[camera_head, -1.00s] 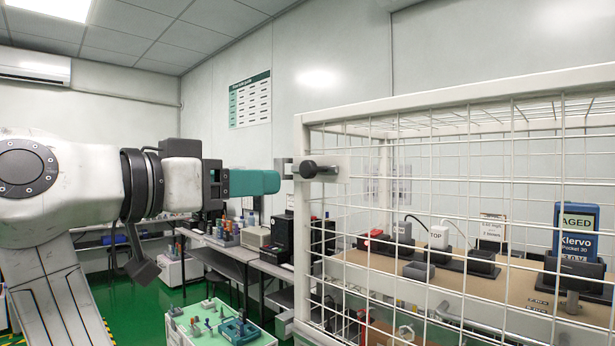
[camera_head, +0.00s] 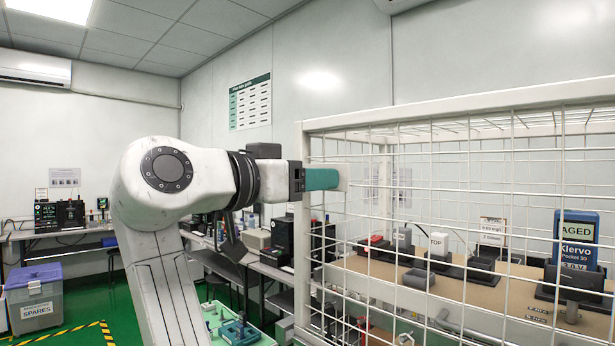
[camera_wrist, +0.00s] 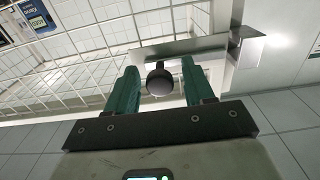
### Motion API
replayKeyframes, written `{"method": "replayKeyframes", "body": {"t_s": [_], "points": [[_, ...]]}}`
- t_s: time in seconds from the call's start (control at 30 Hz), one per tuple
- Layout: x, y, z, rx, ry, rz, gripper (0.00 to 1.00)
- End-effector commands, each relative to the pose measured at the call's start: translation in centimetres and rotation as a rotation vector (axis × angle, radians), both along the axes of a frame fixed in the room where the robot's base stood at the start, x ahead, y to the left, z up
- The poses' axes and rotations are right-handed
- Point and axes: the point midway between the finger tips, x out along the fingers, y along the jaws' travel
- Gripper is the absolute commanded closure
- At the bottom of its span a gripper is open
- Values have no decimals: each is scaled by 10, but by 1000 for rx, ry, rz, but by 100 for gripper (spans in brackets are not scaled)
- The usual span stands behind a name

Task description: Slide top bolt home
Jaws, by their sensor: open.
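The top bolt's dark round knob (camera_wrist: 160,80) shows in the wrist view between the two teal fingers of my gripper (camera_wrist: 159,68). A gap shows on each side of the knob, so the jaws are open around it. In the head view my gripper (camera_head: 330,179) reaches the upper left corner of the white wire cage (camera_head: 400,119) and hides the knob. In the wrist view a pale metal plate (camera_wrist: 195,47) lies behind the knob. How far the bolt is slid cannot be seen.
Inside the cage, a bench (camera_head: 480,291) holds several testers, among them a blue one marked AGED (camera_head: 576,238). A long side bench (camera_head: 240,262) stands behind my arm. A grey spares bin (camera_head: 36,300) is on the floor at the left.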

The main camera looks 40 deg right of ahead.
Motion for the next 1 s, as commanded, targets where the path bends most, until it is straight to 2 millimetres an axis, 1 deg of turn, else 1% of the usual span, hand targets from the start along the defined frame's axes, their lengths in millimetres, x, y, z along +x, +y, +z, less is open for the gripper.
{"method": "replayKeyframes", "body": {"t_s": [0.23, 0.77, 0.8, 1.0], "points": [[0, -1, 0, 0, 0, 0, 47], [0, 0, 0, 0, 0, 0, 98], [0, 0, 0, 0, 0, 0, 100], [0, 0, 0, -1, 0, 0, 100]]}}
